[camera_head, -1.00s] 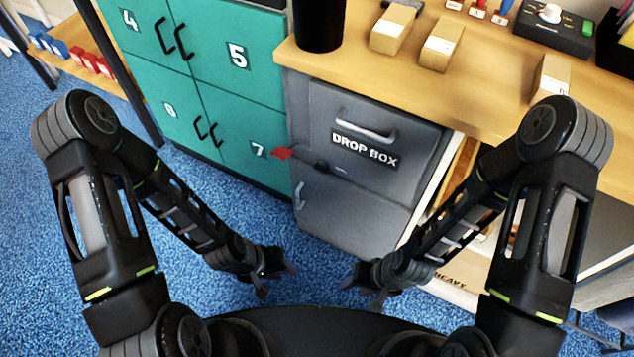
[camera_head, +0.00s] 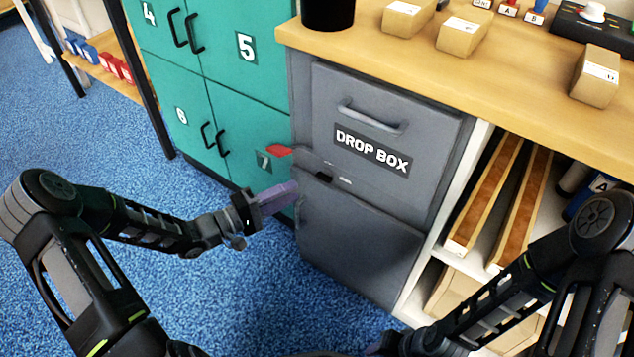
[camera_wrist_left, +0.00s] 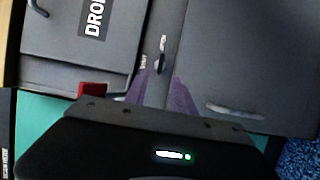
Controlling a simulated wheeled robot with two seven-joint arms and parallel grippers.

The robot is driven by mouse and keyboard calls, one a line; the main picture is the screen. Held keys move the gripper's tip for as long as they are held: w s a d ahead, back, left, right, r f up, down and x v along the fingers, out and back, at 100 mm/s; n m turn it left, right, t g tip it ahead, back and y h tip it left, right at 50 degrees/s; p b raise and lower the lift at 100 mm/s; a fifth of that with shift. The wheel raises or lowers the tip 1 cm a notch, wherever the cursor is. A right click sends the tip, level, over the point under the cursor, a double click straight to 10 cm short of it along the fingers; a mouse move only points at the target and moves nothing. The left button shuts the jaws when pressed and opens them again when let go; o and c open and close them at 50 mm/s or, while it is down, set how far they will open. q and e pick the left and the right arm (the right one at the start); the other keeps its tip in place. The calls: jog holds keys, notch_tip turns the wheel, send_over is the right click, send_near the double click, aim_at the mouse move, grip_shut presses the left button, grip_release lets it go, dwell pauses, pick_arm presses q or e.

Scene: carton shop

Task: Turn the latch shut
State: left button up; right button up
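The red latch handle (camera_head: 279,151) sticks out at the left edge of the grey drop box (camera_head: 360,235), level with the seam between upper panel and lower door. A small dark fitting (camera_head: 325,177) sits right of it on that seam. My left gripper (camera_head: 276,198) is below the red handle and in front of the box's left edge, seemingly apart from it. In the left wrist view its two purple fingers (camera_wrist_left: 160,92) stand apart with nothing between; the red handle (camera_wrist_left: 92,90) is partly hidden behind the gripper body. My right gripper (camera_head: 385,346) is cut off at the bottom edge.
Green numbered lockers (camera_head: 235,90) stand left of the box. A wooden counter (camera_head: 420,65) with cartons runs above it. An open shelf (camera_head: 475,205) with long brown pieces is at right. Blue carpet (camera_head: 250,300) is free in front.

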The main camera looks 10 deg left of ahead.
aim_at(320, 179)
pick_arm(q)
jog(key=b+x, duration=0.1)
jog(key=x, duration=0.5)
jog(key=shift+w+d+f+b, duration=0.2)
jog(key=shift+w+d+b, duration=0.05)
jog(key=shift+w+b, duration=0.05)
jog(key=shift+w+d+r, duration=0.1)
jog(key=shift+w+d, duration=0.3)
grip_shut()
